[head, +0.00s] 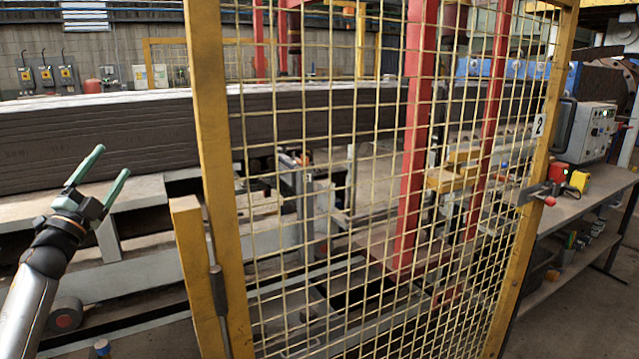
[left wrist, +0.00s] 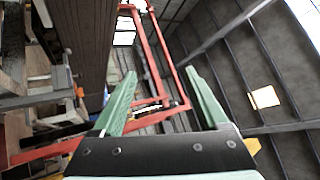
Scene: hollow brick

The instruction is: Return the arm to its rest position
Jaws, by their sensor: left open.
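My left gripper (head: 110,172) is raised at the left of the head view, in front of the long stack of grey-brown slabs. Its two green fingers are spread apart with nothing between them. The left wrist view shows the same open fingers (left wrist: 160,100) pointing up toward red posts and the roof. My right gripper is in neither view.
A yellow-framed mesh gate (head: 340,180) stands close in front, right of my left arm. Behind it are red posts (head: 415,130) and machinery. The slab stack (head: 95,140) lies on a pale frame. A bench (head: 575,205) with a control box (head: 590,130) stands right.

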